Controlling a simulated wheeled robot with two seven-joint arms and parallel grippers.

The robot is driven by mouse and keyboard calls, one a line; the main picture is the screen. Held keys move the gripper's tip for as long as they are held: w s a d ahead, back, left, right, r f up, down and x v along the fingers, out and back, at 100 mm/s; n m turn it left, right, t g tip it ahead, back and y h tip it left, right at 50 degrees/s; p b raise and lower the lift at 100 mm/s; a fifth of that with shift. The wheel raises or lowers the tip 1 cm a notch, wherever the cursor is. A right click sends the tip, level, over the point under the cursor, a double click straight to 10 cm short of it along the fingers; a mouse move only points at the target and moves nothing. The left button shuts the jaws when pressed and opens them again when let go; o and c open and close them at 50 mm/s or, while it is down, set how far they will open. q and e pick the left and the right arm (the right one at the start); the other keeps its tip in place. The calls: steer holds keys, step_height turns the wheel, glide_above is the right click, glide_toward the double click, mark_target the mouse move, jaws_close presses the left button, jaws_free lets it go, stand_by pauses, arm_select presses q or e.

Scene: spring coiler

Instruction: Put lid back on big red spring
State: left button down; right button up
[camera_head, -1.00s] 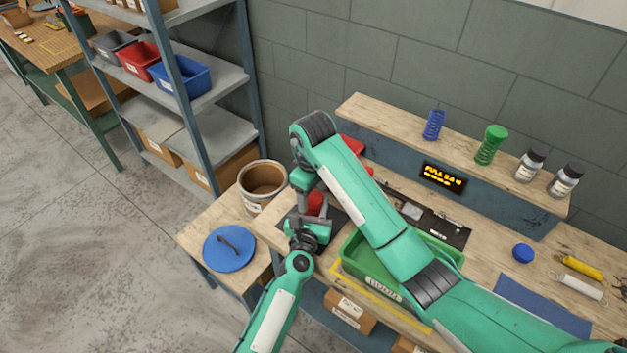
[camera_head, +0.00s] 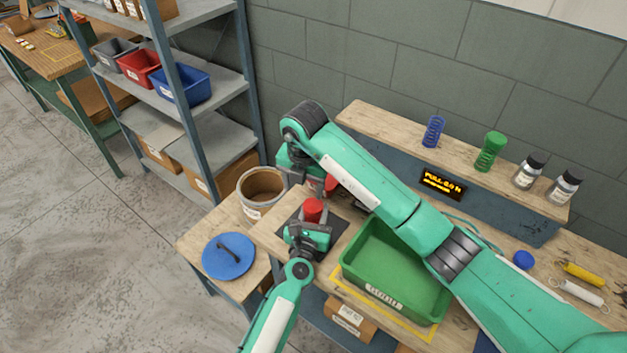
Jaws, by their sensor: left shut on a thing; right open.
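A red cylinder (camera_head: 313,209), which looks like the big red spring, stands upright over the dark mat at the bench's left end. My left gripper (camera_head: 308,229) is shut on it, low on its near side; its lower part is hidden. My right gripper (camera_head: 303,176) is open, just behind and above the red cylinder, partly hidden by my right arm. Another red piece (camera_head: 331,185) shows beside the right gripper; I cannot tell whether it is the lid. A blue disc lid with a handle (camera_head: 228,256) lies on the low side table.
An open round tub (camera_head: 262,194) stands behind the blue disc. A green tray (camera_head: 392,276) lies right of the mat (camera_head: 337,224). Blue (camera_head: 433,131) and green (camera_head: 490,151) springs and two jars stand on the raised shelf (camera_head: 390,127). My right arm crosses above the bench.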

arm_select(q)
steer(key=shift+a, duration=0.1)
arm_select(e)
steer(key=n, duration=0.5)
steer(key=r+n, duration=0.1)
steer(key=n, duration=0.9)
steer(key=shift+s+d+r+n, duration=0.1)
steer(key=shift+r+n, duration=0.3)
steer(key=n, duration=0.5)
steer(key=shift+s+d+r, duration=0.1)
steer(key=shift+d+r, duration=0.05)
steer(key=shift+d, duration=0.1)
steer(key=n, duration=0.3)
steer(key=shift+s+d, duration=0.1)
steer(key=shift+d, duration=0.1)
steer(key=n, duration=0.5)
steer(key=shift+s+d+r+g, duration=0.1)
steer(key=shift+d+r+g, duration=0.1)
steer(key=shift+d+g, duration=0.15)
steer(key=n, duration=0.4)
steer(key=shift+s+d, duration=0.15)
steer(key=shift+d, duration=0.15)
